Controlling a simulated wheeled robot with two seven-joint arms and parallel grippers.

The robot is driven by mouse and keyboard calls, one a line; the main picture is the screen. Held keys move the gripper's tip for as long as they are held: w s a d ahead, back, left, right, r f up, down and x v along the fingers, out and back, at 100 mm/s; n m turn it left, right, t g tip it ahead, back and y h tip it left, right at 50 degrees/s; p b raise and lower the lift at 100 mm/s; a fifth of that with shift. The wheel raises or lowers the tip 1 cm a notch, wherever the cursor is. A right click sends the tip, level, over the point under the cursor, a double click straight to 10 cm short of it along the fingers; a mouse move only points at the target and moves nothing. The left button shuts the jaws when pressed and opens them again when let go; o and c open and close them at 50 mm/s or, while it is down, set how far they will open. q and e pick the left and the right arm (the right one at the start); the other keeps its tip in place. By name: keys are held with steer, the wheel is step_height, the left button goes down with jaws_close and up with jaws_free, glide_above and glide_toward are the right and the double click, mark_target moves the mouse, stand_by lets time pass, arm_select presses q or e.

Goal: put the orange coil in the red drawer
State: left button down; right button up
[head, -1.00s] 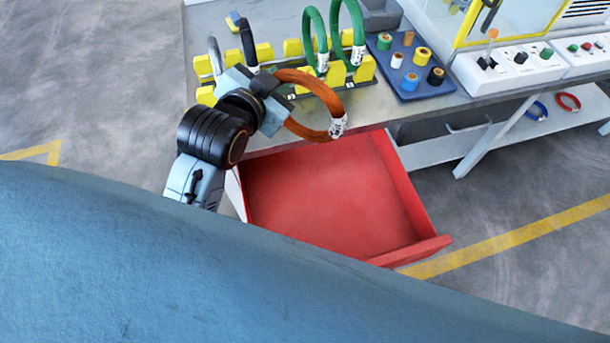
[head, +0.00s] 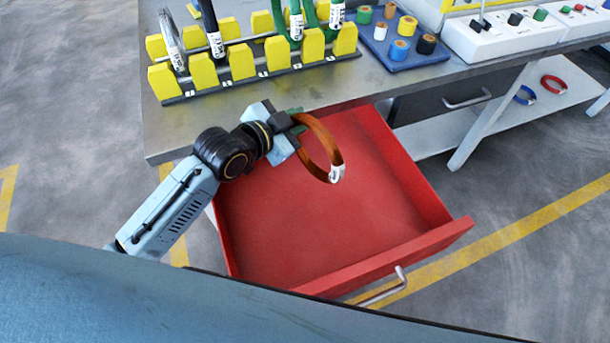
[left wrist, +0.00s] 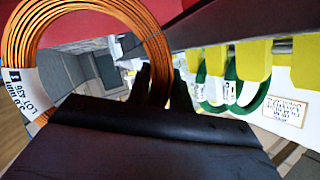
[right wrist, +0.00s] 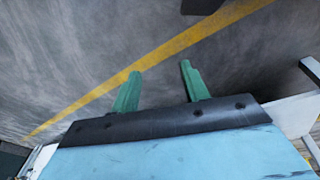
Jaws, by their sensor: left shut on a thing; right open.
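The orange coil (head: 327,143) is a ring with a white label, held by my left gripper (head: 293,121) over the back part of the open red drawer (head: 310,225). In the left wrist view the coil (left wrist: 92,8) passes between the dark fingers (left wrist: 160,85), and its label (left wrist: 28,88) is at the left. The drawer is pulled out below the bench and its inside looks empty. My right gripper (right wrist: 158,88) shows only in the right wrist view, with its two green fingers apart and nothing between them, above the floor.
A yellow rack (head: 240,62) on the metal bench (head: 160,140) holds green, black and grey coils. A blue tray (head: 405,48) with several spools stands right of it. Blue (head: 524,96) and red (head: 555,84) rings lie on the lower shelf. The drawer's handle (head: 385,290) faces me.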

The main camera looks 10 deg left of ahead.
arm_select(q)
step_height(320, 180, down, 5)
steer(key=shift+f+b, duration=0.1)
steer(key=shift+b, duration=0.9)
steer(key=shift+f+b, duration=0.85)
steer(key=shift+f, duration=1.2)
arm_select(e)
steer(key=w+a+r, duration=0.4)
steer(key=r, duration=0.5)
steer(key=shift+w+t+y, duration=0.2)
steer(key=shift+t+y, duration=0.1)
steer(key=shift+a, duration=0.1)
arm_select(q)
steer(key=c, duration=1.7)
jaws_free()
steer(key=shift+f, duration=0.25)
steer(key=o, duration=0.4)
steer(key=shift+o, duration=0.2)
steer(key=p+v, duration=0.2)
steer(key=v, duration=0.5)
steer(key=shift+s+a+r+p, duration=0.15)
steer(key=shift+s+r+p, duration=0.05)
steer(key=shift+r+p, duration=0.1)
arm_select(e)
steer(key=s+d+f, duration=0.2)
steer(key=d+f, duration=0.1)
steer(key=f, duration=0.3)
steer(key=shift+d, duration=0.4)
